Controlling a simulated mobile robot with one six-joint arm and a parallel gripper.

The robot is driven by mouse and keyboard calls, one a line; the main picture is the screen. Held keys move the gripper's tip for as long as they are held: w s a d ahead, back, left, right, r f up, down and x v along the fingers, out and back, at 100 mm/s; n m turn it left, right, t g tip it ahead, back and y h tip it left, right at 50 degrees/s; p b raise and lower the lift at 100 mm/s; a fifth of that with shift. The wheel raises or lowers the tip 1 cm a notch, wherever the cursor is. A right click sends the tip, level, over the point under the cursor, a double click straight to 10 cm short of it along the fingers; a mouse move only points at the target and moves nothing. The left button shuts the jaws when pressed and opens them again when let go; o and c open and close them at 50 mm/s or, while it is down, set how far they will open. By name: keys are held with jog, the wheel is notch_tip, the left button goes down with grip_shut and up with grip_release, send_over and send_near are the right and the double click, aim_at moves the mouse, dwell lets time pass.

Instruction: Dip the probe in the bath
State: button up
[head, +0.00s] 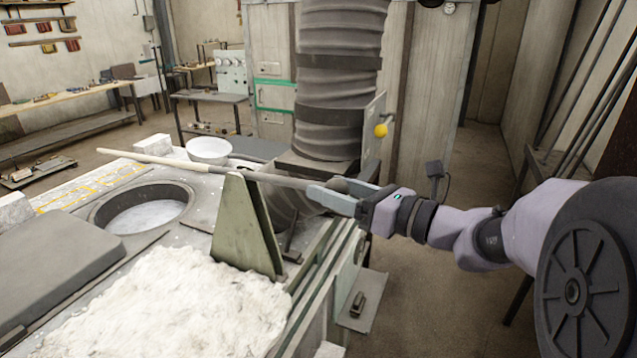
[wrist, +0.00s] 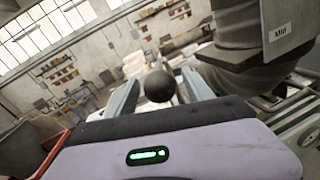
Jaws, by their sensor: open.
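The probe (head: 205,167) is a long thin rod with a pale, thicker far end and a dark shaft. It lies nearly level across a grey-green upright stand (head: 245,225), its pale end reaching left above and behind the bath. The bath (head: 145,216) is a round opening with silvery contents in the furnace top. My gripper (head: 328,192) is at the probe's near end, right of the stand. In the wrist view its two fingers (wrist: 160,82) are apart, with a dark round knob (wrist: 157,86) between them. Whether they touch it I cannot tell.
A white bowl (head: 208,150) stands behind the bath. A crusty white heap (head: 160,305) covers the near deck, and a dark flat cover (head: 70,285) lies at left. A thick ribbed duct (head: 340,80) rises just behind my gripper. Open floor (head: 440,290) lies below my arm.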

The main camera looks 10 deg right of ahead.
jog(key=shift+x, duration=1.3)
jog(key=shift+c, duration=0.4)
grip_shut()
